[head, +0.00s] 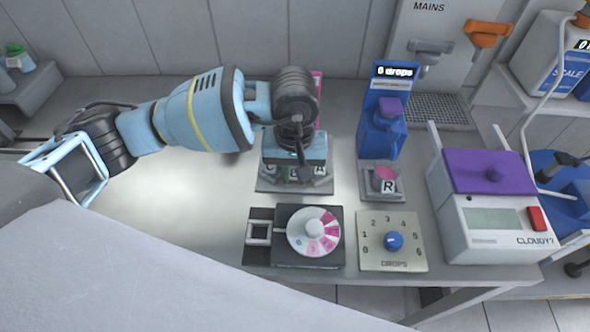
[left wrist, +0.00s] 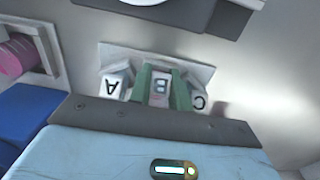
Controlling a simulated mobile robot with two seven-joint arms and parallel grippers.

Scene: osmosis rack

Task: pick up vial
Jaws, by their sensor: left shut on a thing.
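A rack (head: 265,188) in the middle of the bench holds vials marked C (head: 269,171) and A (head: 320,172), with B between them. In the left wrist view the rack (left wrist: 197,70) shows vial A (left wrist: 113,86), vial B (left wrist: 160,88) and vial C (left wrist: 199,100) in a row. My left gripper (head: 294,175) points down over the rack. Its green fingers (left wrist: 160,83) are shut on vial B, one on each side. B stands in line with A and C; whether its base is off the rack I cannot tell. My right gripper is not in view.
Right of the rack stands a blue drop dispenser (head: 382,130) with a vial marked R (head: 386,182) under it. In front are a dial unit (head: 285,255) and a drops knob panel (head: 410,255). A white CLOUDY? machine (head: 490,215) stands right. The bench's left is clear.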

